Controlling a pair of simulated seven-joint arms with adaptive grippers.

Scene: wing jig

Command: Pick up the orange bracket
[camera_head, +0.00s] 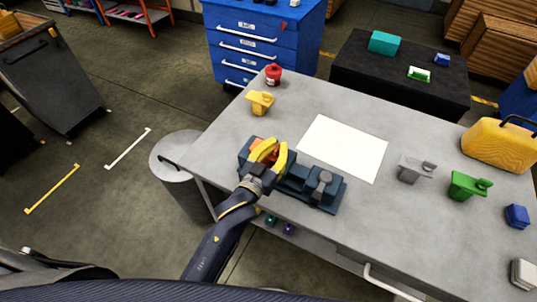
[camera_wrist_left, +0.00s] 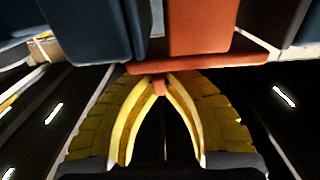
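The orange bracket (camera_head: 256,143) is at the left end of the dark blue jig (camera_head: 330,196), mostly hidden behind my left gripper. In the left wrist view the bracket (camera_wrist_left: 200,28) shows as an upright orange block on a flat plate, between dark blue jig blocks (camera_wrist_left: 95,30). My left gripper (camera_head: 268,150) has yellow fingers. In the wrist view its fingertips (camera_wrist_left: 159,82) come close together on a small orange tab below the plate's edge. My right gripper is not in view.
A grey clamp (camera_head: 322,181) stands on the jig's right part. A white sheet (camera_head: 343,148) lies behind the jig on the grey table (camera_head: 400,240). Yellow (camera_head: 260,102), grey (camera_head: 414,168) and green (camera_head: 467,185) brackets stand apart. A yellow case (camera_head: 500,147) is at right.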

